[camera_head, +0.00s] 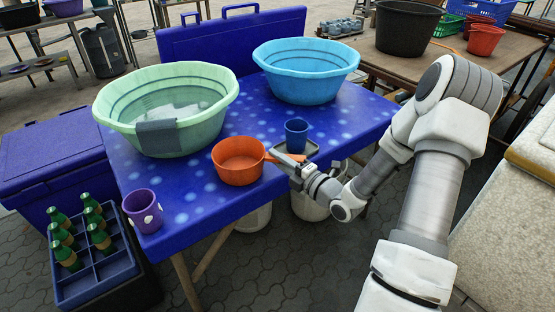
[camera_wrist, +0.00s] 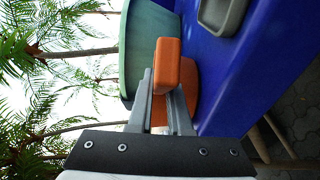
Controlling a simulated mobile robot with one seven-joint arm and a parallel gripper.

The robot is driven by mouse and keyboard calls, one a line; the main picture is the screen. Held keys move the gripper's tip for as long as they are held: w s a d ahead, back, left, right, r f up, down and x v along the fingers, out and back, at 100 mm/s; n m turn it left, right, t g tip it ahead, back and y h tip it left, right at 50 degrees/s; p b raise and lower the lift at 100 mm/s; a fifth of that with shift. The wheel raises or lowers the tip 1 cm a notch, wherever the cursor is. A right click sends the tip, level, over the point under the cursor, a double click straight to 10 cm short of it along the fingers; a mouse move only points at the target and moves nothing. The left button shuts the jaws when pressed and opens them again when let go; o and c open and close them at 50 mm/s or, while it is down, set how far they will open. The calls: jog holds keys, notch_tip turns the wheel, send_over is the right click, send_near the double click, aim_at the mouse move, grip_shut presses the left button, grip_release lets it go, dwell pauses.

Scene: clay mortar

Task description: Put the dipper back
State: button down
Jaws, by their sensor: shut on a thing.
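The orange dipper (camera_head: 236,172) is at the middle front of the blue spotted table (camera_head: 190,195) in the head view, upright, with its handle pointing right. I cannot tell whether its base touches the table. My gripper (camera_head: 291,163) is shut on the end of the handle. In the wrist view the orange handle (camera_wrist: 168,68) is between the two fingers of my gripper (camera_wrist: 162,92), with the dipper's bowl partly hidden behind them. A pale green basin (camera_head: 205,125) with water and a grey cloth on its rim stands behind the dipper. A light blue basin (camera_head: 305,85) stands at the back right.
A dark blue cup (camera_head: 296,134) stands on a small grey tray (camera_head: 311,150) right beside my gripper. A purple cup (camera_head: 142,212) is near the table's front left corner. A crate (camera_head: 92,277) with several green bottles is on the left. The table between dipper and purple cup is clear.

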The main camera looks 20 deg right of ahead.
jog(key=shift+f, duration=0.2)
jog(key=c, duration=0.8)
grip_release()
jog(key=shift+r, duration=0.1)
jog(key=shift+c, duration=0.2)
jog(key=shift+r, duration=0.1)
jog(key=shift+r+p, duration=0.2)
jog(key=shift+p, duration=0.15)
jog(key=p+v, duration=0.1)
jog(key=v, duration=1.1)
jog(key=shift+f, duration=0.15)
